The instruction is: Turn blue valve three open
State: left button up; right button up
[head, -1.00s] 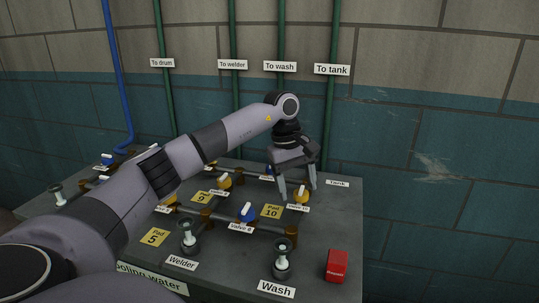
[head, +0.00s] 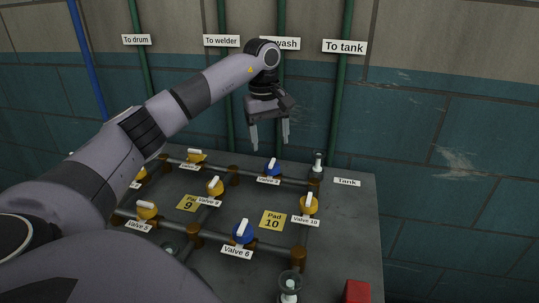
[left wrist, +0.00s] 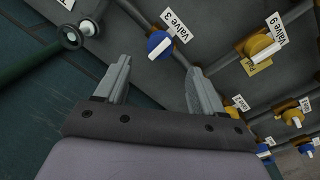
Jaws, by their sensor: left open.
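Blue valve three (head: 272,169) has a blue body with a white bar handle and sits on the rear pipe of the table, above its "Valve 3" label. It also shows in the left wrist view (left wrist: 160,44), where the white handle lies across the pipe's line. My left gripper (head: 270,142) is open and empty, pointing down above and just behind valve three in the head view. In the left wrist view its two fingers (left wrist: 157,70) are spread apart, with the valve beyond the tips and not touched. My right gripper is not in view.
Yellow valve 10 (head: 308,206), a yellow valve (head: 214,187) and blue valve 6 (head: 243,232) stand nearby on pipes. A glass-topped fitting (head: 318,162) is right of valve three. A red box (head: 357,292) sits at the front right. Green pipes run up the wall behind.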

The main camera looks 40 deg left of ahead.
aim_at(271, 161)
pick_arm(q)
jog(key=shift+w+d+f, duration=0.1)
jog(key=shift+w+f, duration=0.05)
jog(key=shift+f, duration=1.6)
jog(key=shift+w+f, duration=0.1)
jog(key=shift+f, duration=1.65)
jog(key=c, duration=1.1)
